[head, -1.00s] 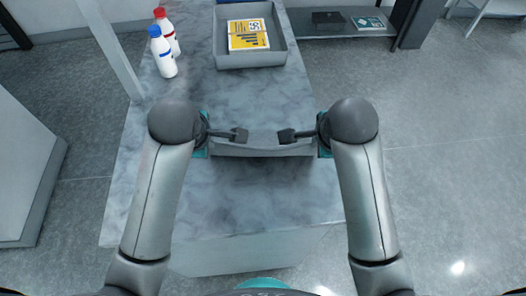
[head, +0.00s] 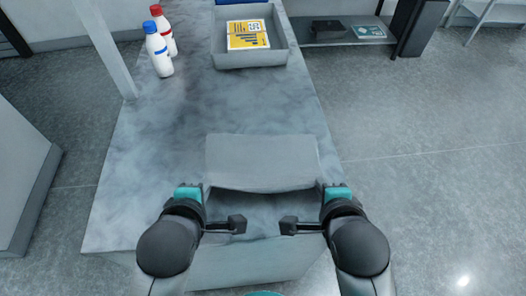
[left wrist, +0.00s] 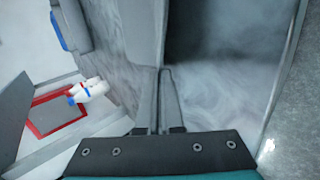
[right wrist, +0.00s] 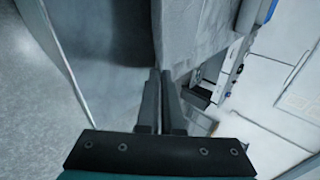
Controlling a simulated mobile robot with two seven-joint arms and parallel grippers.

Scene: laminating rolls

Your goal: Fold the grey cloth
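The grey cloth (head: 262,160) lies across the grey marbled counter (head: 150,150). Its near edge sags a little in the middle and hangs slightly above the counter, with shadow beneath. My left gripper (head: 206,190) is at its near left corner and my right gripper (head: 320,188) at its near right corner. In the left wrist view the fingers (left wrist: 162,85) are together at the edge of the cloth (left wrist: 142,30). In the right wrist view the fingers (right wrist: 165,85) are likewise closed at the edge of the cloth (right wrist: 190,25). The pinched corners are mostly hidden.
A grey tray (head: 252,60) with a yellow-labelled item (head: 248,35) stands at the back of the counter. A blue-capped bottle (head: 158,50) and a red-capped bottle (head: 164,28) stand at back left. The counter between tray and cloth is clear.

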